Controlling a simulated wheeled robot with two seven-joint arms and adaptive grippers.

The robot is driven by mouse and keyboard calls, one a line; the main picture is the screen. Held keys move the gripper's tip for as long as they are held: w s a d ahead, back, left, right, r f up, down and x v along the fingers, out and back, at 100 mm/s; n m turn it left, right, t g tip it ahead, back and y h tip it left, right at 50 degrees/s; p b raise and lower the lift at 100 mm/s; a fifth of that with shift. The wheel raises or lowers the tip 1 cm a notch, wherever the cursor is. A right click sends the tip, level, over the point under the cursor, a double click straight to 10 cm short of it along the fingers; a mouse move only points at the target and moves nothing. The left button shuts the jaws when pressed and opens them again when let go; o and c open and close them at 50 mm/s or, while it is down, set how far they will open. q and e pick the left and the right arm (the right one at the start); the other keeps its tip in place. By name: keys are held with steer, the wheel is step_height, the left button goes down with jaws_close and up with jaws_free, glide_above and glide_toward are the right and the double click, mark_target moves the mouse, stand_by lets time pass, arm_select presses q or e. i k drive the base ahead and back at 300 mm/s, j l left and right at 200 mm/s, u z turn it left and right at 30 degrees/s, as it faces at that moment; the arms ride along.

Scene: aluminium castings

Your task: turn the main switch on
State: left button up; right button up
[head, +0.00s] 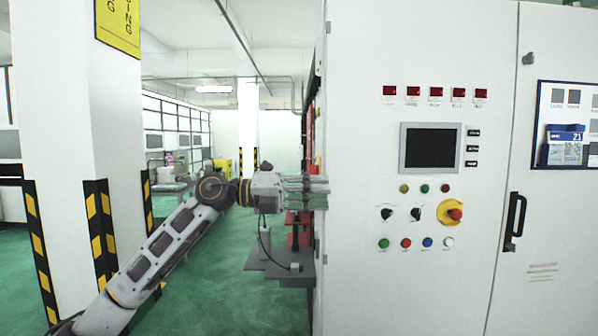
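The white control cabinet (360,270) fills the right half of the head view. On its front is a round yellow plate with a red knob (455,214); it looks like the main switch, but its label and on/off position are too small to read. Two black rotary selectors (387,213) sit to its left. My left gripper (318,193) comes in from the left, pointing right, its fingertips overlapping the cabinet's left edge in the picture. It is well left of the red knob. I see its fingers from the side and cannot tell their gap. My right gripper is out of view.
A dark screen (431,148) sits above the buttons, and a row of coloured push buttons (406,243) below the selectors. A black door handle (514,215) is to the right. A striped pillar (60,130) stands at left. Green floor (225,280) is open between.

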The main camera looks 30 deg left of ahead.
mark_target(314, 169)
steer(key=i+j, duration=0.15)
steer(key=j, duration=0.25)
steer(key=i+j, duration=0.2)
steer(key=j, duration=0.2)
steer(key=i+j, duration=0.15)
steer(key=j, duration=0.25)
steer(key=i+j, duration=0.2)
steer(key=j, duration=0.2)
